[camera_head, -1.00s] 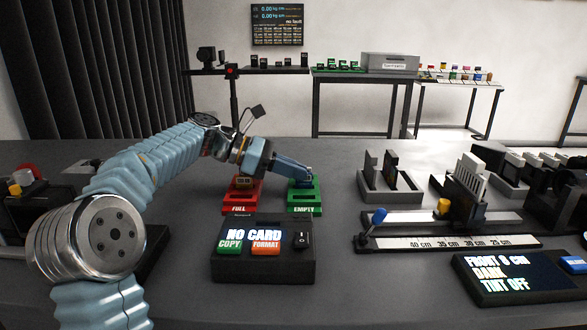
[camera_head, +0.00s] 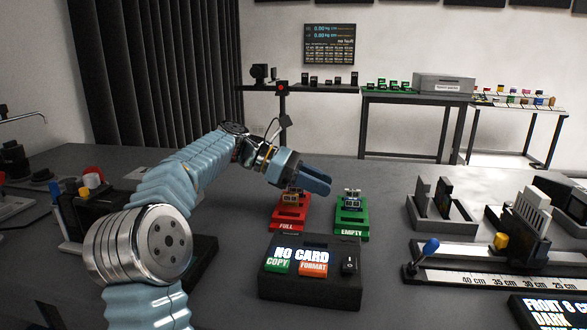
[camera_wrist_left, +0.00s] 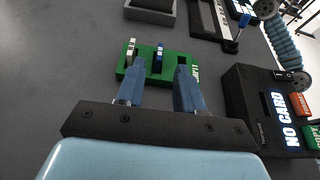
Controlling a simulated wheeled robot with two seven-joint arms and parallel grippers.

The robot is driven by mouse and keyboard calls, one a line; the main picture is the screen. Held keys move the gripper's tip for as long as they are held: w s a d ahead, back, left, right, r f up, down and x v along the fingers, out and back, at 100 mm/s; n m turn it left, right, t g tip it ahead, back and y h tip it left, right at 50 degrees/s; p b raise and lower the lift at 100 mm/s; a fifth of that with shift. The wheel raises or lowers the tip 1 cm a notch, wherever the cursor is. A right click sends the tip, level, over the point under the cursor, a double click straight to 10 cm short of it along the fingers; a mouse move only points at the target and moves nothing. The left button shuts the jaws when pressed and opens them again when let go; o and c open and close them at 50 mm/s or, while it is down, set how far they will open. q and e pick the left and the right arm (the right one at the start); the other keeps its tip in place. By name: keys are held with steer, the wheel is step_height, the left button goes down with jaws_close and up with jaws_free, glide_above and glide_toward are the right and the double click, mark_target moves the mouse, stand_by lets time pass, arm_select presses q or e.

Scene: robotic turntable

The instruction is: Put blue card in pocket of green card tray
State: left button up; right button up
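The green card tray (camera_head: 352,222), marked EMPTY, stands on the bench right of the red card tray (camera_head: 288,217), marked FULL. In the left wrist view the green tray (camera_wrist_left: 172,61) holds a blue card (camera_wrist_left: 159,56) standing upright in it, with a pale card (camera_wrist_left: 130,52) to its left. At this size I cannot tell how deep the blue card sits. My left gripper (camera_head: 318,179) is open and empty, above and behind the gap between the trays. In the left wrist view its fingers (camera_wrist_left: 157,88) are spread apart, with the blue card beyond them. My right gripper is not in view.
A black card reader (camera_head: 310,272) reading NO CARD stands in front of the trays. A ruler rail (camera_head: 500,272) with a blue-knobbed lever and a grey slotted holder (camera_head: 440,212) are to the right. Another device (camera_head: 85,205) is at the left. Bare bench lies behind the trays.

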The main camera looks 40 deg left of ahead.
arm_select(q)
steer(key=v, duration=0.8)
